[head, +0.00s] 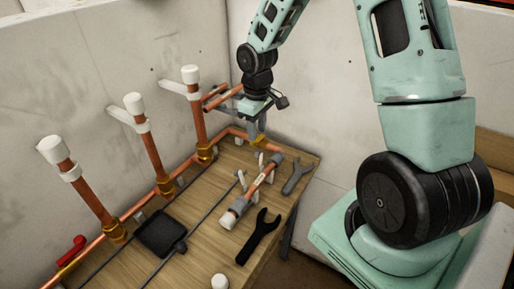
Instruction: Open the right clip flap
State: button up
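Three upright copper pipes with white caps stand in a row, each with a white clip. The right clip (193,96) is on the right pipe (199,122), below its cap, and a white strip reaches from it to the upper left. The middle clip (142,127) has a similar strip. The left clip (71,173) shows only a white band. I cannot tell for sure which white part is the flap. My gripper (257,131) points down to the right of the right pipe, apart from the right clip. Its fingers are too small to tell open or shut.
A wooden bench (205,205) carries a short copper pipe piece (258,183) with white pegs around it, a black wrench (260,236), a grey wrench (297,176) and a black square pad (160,233). A red-handled valve (73,249) is at left. Walls stand behind.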

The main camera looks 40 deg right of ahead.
aim_at(257, 152)
notch_tip(257, 152, down, 8)
jog(key=shift+f, duration=0.1)
dwell(0.4)
jog(key=shift+p, duration=0.3)
grip_shut()
